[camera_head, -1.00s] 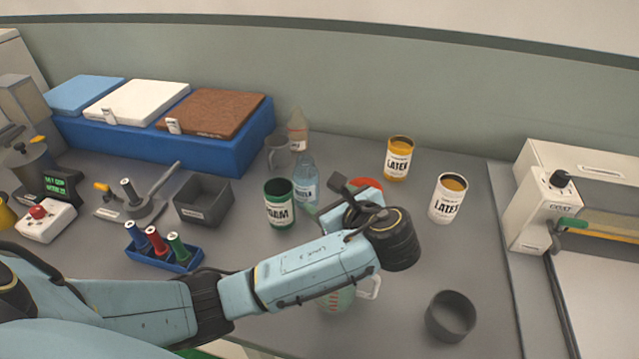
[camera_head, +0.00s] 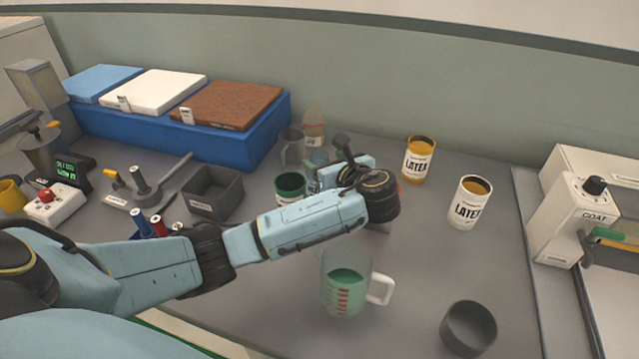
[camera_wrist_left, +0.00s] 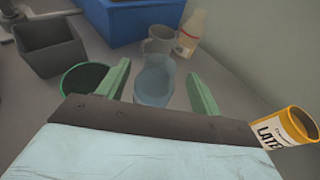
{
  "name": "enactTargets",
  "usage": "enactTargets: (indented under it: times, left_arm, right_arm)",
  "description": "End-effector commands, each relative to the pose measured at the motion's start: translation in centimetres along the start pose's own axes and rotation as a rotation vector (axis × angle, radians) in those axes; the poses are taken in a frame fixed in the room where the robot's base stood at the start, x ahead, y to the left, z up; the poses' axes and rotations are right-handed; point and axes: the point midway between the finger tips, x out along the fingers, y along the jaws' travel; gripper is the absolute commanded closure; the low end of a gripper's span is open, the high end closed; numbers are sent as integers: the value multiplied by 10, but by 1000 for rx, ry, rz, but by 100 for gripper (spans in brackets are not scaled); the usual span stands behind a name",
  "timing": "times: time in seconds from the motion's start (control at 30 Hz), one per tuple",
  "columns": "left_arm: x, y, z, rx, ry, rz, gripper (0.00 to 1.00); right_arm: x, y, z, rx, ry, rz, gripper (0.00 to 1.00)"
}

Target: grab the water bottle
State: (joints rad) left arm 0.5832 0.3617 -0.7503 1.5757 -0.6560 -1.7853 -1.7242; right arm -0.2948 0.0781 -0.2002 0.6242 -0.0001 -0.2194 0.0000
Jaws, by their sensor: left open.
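The water bottle, clear and pale blue (camera_head: 314,170), stands on the grey table and is partly hidden behind my left wrist in the head view. In the left wrist view the bottle (camera_wrist_left: 154,80) shows between the two green fingers of my left gripper (camera_wrist_left: 160,88), seen from above and behind. The fingers are spread apart with gaps beside the bottle; I cannot tell how far forward the tips reach along it. In the head view the fingers are mostly hidden by the wrist. My right gripper is not in view.
A green can (camera_head: 289,190) stands close left of the bottle. A grey mug (camera_head: 291,150) and a cream bottle (camera_head: 314,132) stand behind it. Latex cans (camera_head: 417,160) are to the right. A measuring jug (camera_head: 345,285) and a dark ring (camera_head: 468,328) are in front.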

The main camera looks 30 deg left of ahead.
Motion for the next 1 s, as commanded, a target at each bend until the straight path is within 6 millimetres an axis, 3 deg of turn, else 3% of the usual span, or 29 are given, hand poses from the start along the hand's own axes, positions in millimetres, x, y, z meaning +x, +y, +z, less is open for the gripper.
enactTargets:
  times: [0.13, 0.43, 0.93, 1.0]
  left_arm:
    - [20, 0, -1, 1, 0, 0, 35]
    - [23, 0, 0, 0, 1, -1, 35]
    - [23, 0, -1, 1, 1, -1, 100]
    - [23, 0, -1, 1, 1, -1, 100]
  right_arm:
    - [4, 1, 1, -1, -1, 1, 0]
    - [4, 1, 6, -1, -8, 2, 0]
    - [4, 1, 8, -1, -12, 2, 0]
    - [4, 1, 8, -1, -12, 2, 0]
